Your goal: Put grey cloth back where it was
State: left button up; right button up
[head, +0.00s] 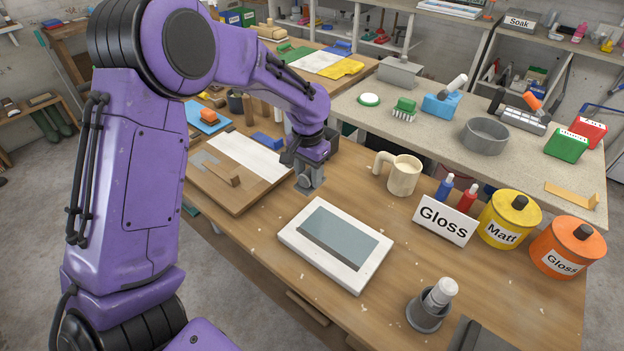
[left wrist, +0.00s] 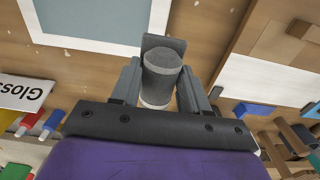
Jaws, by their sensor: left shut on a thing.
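My left gripper (head: 307,172) is over the wooden bench, between a white-framed tray and a wooden board. In the left wrist view its fingers (left wrist: 160,88) are shut on a grey, rolled-looking thing with a paler end, which seems to be the grey cloth (left wrist: 163,62). A flat grey piece shows just behind it; I cannot tell whether it is part of the cloth. In the head view the gripper hides much of the held thing, and its contact with the bench is unclear. My right gripper is not in view.
The white-framed tray (head: 290,234) lies near the gripper, with the wooden board (head: 205,190) to the left. A cream mug (head: 403,176), Gloss sign (head: 443,220), yellow pot (head: 508,220) and orange pot (head: 567,248) stand right. A grey cup (head: 424,317) holds a pale cylinder.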

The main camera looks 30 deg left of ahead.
pick_arm(q)
jog(key=w+a+f, duration=0.1)
jog(key=w+f, duration=0.1)
jog(key=w+a+f+p, duration=0.1)
jog(key=w+f, duration=0.1)
jog(key=w, duration=0.1)
jog(key=w+a+f, duration=0.2)
jog(key=f, duration=0.1)
jog(key=shift+w+f+p, duration=0.1)
jog(key=shift+w+p, duration=0.25)
jog(key=shift+w, duration=0.05)
jog(key=f+p, duration=0.1)
jog(key=f, duration=0.2)
jog(key=shift+w+f+p, duration=0.1)
jog(key=shift+w+p, duration=0.1)
jog(key=shift+p, duration=0.1)
jog(key=shift+f, duration=0.3)
jog(key=shift+f, duration=0.1)
jog(key=o, duration=0.9)
jog(key=shift+o, duration=0.2)
